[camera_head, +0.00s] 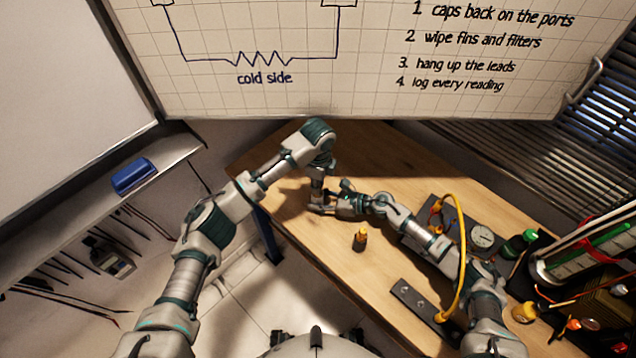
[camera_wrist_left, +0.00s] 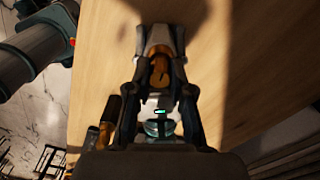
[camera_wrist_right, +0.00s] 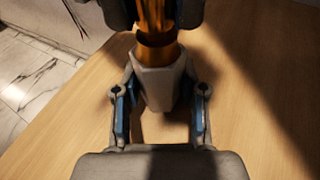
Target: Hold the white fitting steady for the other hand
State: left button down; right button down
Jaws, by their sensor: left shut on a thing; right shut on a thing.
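My left gripper (camera_head: 317,204) reaches down from above over the table, and my right gripper (camera_head: 343,204) meets it from the right. In the left wrist view, its fingers (camera_wrist_left: 160,48) are shut around a brass-coloured piece (camera_wrist_left: 160,70). In the right wrist view, the pale white fitting (camera_wrist_right: 161,86) sits between my right fingers, which are shut on it. The brass piece (camera_wrist_right: 156,25) lines up with the fitting's far end, with dark finger parts on both sides. I cannot tell whether the two are joined. The head view shows this spot too small for detail.
A small brass-coloured part (camera_head: 360,238) stands on the wooden table (camera_head: 290,225) in front of the grippers. A gauge (camera_head: 482,237), yellow hose (camera_head: 461,255) and dark plate (camera_head: 415,300) lie to the right. A whiteboard (camera_head: 370,75) stands behind.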

pick_arm(q)
jog(key=shift+m, duration=0.4)
jog(key=shift+m, duration=1.3)
jog(key=c, duration=0.6)
grip_release()
jog(key=shift+c, duration=0.2)
notch_tip(320, 180, up, 7)
jog(key=shift+d+r, duration=0.1)
jog(key=shift+r, duration=0.1)
